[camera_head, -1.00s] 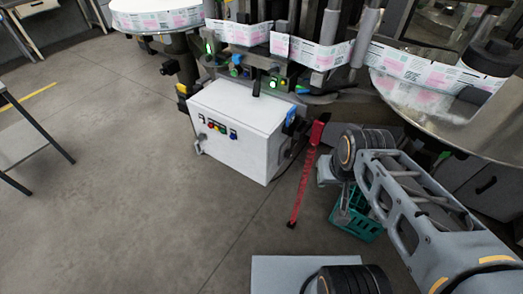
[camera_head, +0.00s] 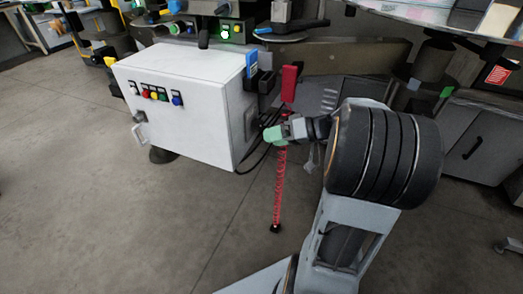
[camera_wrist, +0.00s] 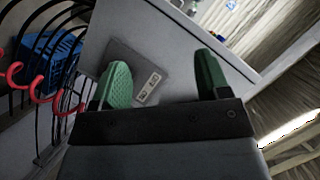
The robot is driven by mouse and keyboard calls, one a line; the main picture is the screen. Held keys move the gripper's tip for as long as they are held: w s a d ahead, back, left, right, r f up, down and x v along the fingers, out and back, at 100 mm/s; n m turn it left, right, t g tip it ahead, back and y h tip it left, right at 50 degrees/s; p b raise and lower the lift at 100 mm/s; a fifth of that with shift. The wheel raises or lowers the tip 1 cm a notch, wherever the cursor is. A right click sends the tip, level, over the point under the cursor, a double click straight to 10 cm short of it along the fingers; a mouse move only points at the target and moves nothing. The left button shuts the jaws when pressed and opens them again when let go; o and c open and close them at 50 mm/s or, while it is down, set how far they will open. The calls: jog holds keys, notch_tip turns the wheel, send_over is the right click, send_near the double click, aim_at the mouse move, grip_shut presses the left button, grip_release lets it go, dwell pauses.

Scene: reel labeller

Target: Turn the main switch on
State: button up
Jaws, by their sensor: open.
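The white control box (camera_head: 175,110) stands left of my gripper (camera_head: 271,134) in the head view. A grey plate (camera_head: 250,123) is on its right side wall, close to the green fingertips. In the wrist view the grey plate (camera_wrist: 125,60) carries a small pale switch or label piece (camera_wrist: 148,88) with dark marks; I cannot read its position. My gripper (camera_wrist: 162,82) is open and empty, with that piece seen between its two green fingers. Contact between the fingers and the plate cannot be told.
A red coiled hose (camera_head: 280,185) hangs beside my gripper. Coloured buttons (camera_head: 155,94) are on the box's front. The floor at left is clear.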

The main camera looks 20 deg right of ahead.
aim_at(261, 127)
jog(key=w+d+f+t+b, duration=0.2)
jog(key=d+f+t+b, duration=0.35)
jog(key=d, duration=0.45)
jog(key=x, duration=0.4)
jog(key=b+x, duration=0.1)
jog(key=x, duration=0.3)
jog(key=r+b+x, duration=0.1)
jog(key=x, duration=0.4)
jog(key=shift+a+r, duration=0.1)
jog(key=shift+a, duration=0.15)
jog(key=shift+c, duration=0.2)
jog(key=c, duration=0.9)
